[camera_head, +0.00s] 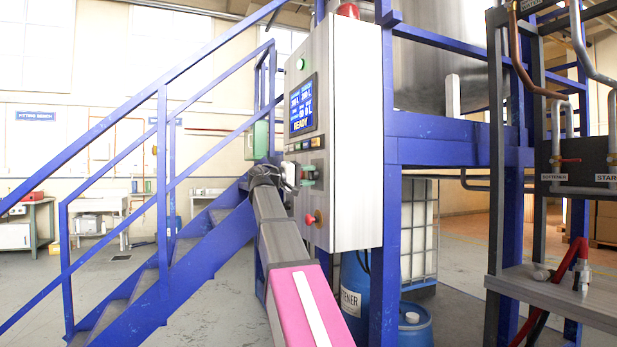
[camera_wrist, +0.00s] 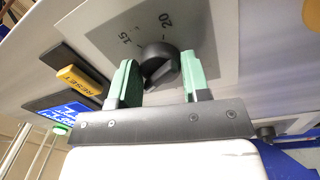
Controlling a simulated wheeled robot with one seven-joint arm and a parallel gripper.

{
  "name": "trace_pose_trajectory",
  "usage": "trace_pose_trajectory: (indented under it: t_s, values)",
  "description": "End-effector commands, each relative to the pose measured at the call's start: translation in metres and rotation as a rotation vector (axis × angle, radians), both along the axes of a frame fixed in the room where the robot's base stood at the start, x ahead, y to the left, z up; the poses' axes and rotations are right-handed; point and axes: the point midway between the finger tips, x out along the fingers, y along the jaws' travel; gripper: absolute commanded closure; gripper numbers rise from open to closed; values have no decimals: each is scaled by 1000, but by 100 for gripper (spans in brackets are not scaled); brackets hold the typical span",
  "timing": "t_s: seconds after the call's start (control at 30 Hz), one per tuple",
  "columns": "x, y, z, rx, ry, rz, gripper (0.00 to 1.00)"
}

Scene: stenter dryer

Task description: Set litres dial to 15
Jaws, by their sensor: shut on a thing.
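The litres dial (camera_wrist: 160,62) is a round black knob on a grey plate in the wrist view. The marks 15 and 20 show on the plate beyond it, 15 to the left and 20 to the upper right. My gripper (camera_wrist: 157,66) has green fingers on both sides of the knob and is shut on it. Where the knob's pointer stands is hard to tell. In the head view my gripper (camera_head: 301,174) is at the front of the control cabinet (camera_head: 350,130), and the dial is hidden there.
A blue screen (camera_head: 302,105) reading READY is above my gripper. A yellow RESET button (camera_wrist: 82,79) sits left of the dial. A red knob (camera_head: 311,219) is lower on the cabinet. Blue stair rails (camera_head: 163,170) stand to the left, and a blue barrel (camera_head: 415,325) is below right.

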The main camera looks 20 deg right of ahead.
Motion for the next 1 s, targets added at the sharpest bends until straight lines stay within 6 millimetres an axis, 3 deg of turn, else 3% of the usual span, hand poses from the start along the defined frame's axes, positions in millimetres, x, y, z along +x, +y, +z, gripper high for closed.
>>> trace_pose_trajectory:
  t_s: [1.0]
  values:
    - [2,0,-3,37,-965,-4,81]
